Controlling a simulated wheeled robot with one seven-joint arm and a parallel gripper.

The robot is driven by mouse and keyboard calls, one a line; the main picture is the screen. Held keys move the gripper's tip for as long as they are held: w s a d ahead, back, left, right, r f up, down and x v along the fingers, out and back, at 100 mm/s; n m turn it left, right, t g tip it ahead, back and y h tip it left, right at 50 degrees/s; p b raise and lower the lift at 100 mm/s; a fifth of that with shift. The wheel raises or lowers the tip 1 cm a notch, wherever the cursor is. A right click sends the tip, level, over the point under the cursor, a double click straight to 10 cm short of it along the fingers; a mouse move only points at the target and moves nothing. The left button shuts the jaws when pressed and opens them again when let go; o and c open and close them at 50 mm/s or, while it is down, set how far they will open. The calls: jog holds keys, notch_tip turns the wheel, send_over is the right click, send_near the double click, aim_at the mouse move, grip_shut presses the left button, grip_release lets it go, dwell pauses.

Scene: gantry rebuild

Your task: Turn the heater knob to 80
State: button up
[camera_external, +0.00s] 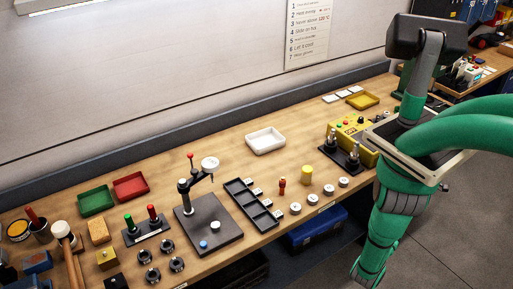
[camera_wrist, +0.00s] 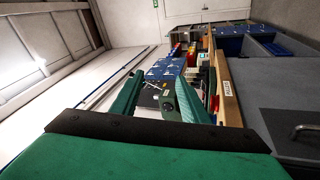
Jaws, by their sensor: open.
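In the wrist view my gripper (camera_wrist: 160,88) is open, with its two green fingers apart and nothing held between them. Beyond and between the fingers is a small grey panel (camera_wrist: 149,97) with a dark round part on it that may be a knob; its markings are too small to read. In the external view a yellow control box (camera_external: 367,148) with small coloured buttons stands on the bench at the right, partly behind my arm. I cannot make out a heater knob or its setting there. My fingertips are not clear in the external view.
The wooden bench (camera_external: 237,135) holds a white tray (camera_external: 265,141), a black slotted rack (camera_external: 251,204), a yellow cylinder (camera_external: 306,174) and a stand on a dark plate (camera_external: 222,237). Green (camera_external: 96,201) and red (camera_external: 131,187) trays lie at left. Blue bins (camera_wrist: 167,68) appear ahead in the wrist view.

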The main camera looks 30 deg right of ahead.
jog(key=s+d+r+m+g, duration=0.5)
jog(key=s+d+r+g, duration=0.1)
jog(key=s+r+g, duration=0.15)
jog(key=s+d+r+m+g+y, duration=0.3)
jog(key=s+m+y, duration=0.35)
jog(key=s, duration=0.35)
jog(key=s+d+r+m+g+y, duration=0.25)
jog(key=s+m+y, duration=0.4)
jog(key=s, duration=0.45)
jog(key=w+d+f+t+y, duration=0.15)
jog(key=w+t, duration=0.55)
jog(key=w, duration=0.7)
jog(key=n+t+y, duration=0.5)
jog(key=n+t, duration=0.2)
jog(key=n, duration=0.7)
send_near(362, 118)
jog(key=x, duration=0.8)
jog(key=shift+w+f, duration=0.2)
jog(key=shift+w, duration=0.05)
